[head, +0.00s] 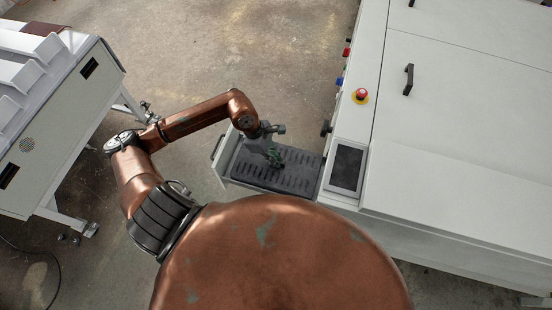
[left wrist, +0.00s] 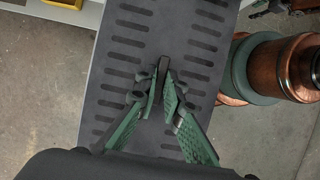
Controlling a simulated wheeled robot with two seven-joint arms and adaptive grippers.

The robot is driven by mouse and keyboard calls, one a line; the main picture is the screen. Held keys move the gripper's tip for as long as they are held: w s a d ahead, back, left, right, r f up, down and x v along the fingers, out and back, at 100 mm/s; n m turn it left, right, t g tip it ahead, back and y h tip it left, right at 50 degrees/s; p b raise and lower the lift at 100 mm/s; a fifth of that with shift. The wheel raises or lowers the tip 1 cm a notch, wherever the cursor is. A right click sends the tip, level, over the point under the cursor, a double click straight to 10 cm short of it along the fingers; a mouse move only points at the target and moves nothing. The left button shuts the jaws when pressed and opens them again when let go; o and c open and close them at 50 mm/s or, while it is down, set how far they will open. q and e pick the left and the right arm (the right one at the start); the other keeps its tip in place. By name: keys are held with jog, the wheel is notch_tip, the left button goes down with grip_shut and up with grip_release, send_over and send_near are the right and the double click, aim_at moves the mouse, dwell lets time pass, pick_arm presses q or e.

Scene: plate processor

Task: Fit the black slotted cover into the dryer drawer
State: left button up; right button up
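The black slotted cover (head: 300,178) is a dark flat plate with rows of slots. It lies over or in the open dryer drawer (head: 222,165), which sticks out left from the large white machine; I cannot tell whether it sits fully down. My left gripper (head: 277,161) is above the cover's middle, reaching down. In the left wrist view the cover (left wrist: 112,65) fills the middle, and my green left fingers (left wrist: 164,90) close on a small dark upright grip at its centre. My right gripper is not in view.
The white machine (head: 450,130) fills the right, with a dark screen (head: 346,167), a red stop button (head: 361,94) and a black handle (head: 408,79). Another white unit (head: 50,130) stands at the left. Bare concrete floor lies between them.

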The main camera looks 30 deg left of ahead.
pick_arm(q)
jog(key=o, duration=0.5)
jog(key=shift+r+p, duration=0.4)
jog(key=shift+p, duration=0.1)
jog(key=b+v, duration=0.1)
jog(key=v, duration=1)
jog(key=shift+s+a+r+b, duration=0.1)
jog(key=shift+a+r+b, duration=0.05)
jog(key=shift+r+b, duration=0.2)
